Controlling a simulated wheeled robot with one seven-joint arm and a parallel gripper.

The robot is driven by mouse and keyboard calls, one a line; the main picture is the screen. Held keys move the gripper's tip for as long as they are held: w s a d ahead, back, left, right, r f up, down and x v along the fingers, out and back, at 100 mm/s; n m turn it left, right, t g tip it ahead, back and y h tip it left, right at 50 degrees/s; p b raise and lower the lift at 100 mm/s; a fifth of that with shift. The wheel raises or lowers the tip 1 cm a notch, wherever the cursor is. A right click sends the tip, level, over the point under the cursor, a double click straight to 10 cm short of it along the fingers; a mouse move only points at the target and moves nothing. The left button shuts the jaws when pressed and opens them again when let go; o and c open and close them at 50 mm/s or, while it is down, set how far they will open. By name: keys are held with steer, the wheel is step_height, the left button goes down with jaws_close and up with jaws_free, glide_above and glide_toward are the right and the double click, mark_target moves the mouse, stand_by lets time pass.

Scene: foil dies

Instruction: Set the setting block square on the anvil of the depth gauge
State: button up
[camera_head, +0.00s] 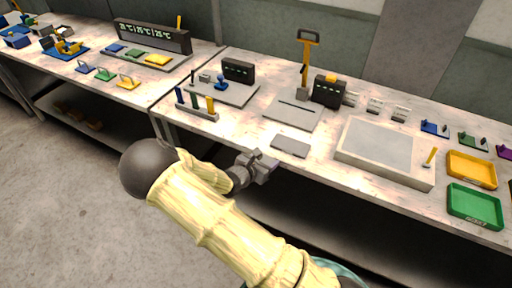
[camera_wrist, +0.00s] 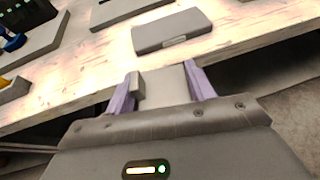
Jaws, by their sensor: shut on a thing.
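My gripper (camera_head: 262,165) is just off the table's front edge in the head view, apart from everything on the table. In the wrist view its purple fingers (camera_wrist: 163,90) are shut on a pale grey block (camera_wrist: 173,84), taken to be the setting block. A darker grey part shows beside its left side. In the head view the block is hard to tell from the gripper. What looks like the depth gauge stands farther back: a grey base plate (camera_head: 240,97) with a blue knobbed piece (camera_head: 221,85) and a black display box (camera_head: 238,71). I cannot make out its anvil.
A flat grey slab (camera_head: 290,146) lies near the table edge, just beyond my gripper. A rack of coloured handles (camera_head: 197,111) stands left. A large shallow tray (camera_head: 384,174) is right.

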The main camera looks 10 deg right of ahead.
steer(key=s+d+f+m+g+h, duration=0.1)
steer(key=s+d+f, duration=0.4)
steer(key=s+f, duration=0.1)
steer(key=shift+s+d+f+m+h, duration=0.2)
steer(key=shift+s+f+m+h, duration=0.15)
steer(key=shift+s, duration=0.5)
steer(key=shift+s+f+g, duration=0.1)
steer(key=shift+g, duration=0.2)
